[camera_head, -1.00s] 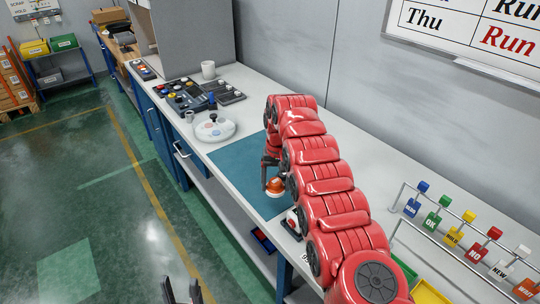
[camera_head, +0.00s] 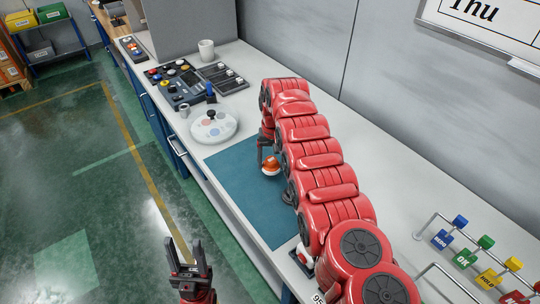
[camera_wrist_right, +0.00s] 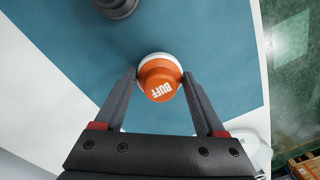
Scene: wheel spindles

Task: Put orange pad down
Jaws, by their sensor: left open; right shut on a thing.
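The orange pad (camera_head: 271,165), a round orange knob with a white rim marked BUFF, is over the blue mat (camera_head: 235,180) on the bench. My right gripper (camera_wrist_right: 160,82) has its two fingers on either side of the pad and is shut on it. The pad also shows in the right wrist view (camera_wrist_right: 160,80). Whether it touches the mat or hangs just above it, I cannot tell. My red right arm hides part of the mat. My left gripper (camera_head: 187,255) is open and empty, off the bench over the floor.
A white round plate with coloured spots (camera_head: 214,126) stands beyond the mat, with dark trays (camera_head: 180,84) and a white mug (camera_head: 206,50) behind. A dark round piece (camera_wrist_right: 115,5) is near the pad. A rack of coloured tags (camera_head: 463,258) is at the right. The mat's front-left part is clear.

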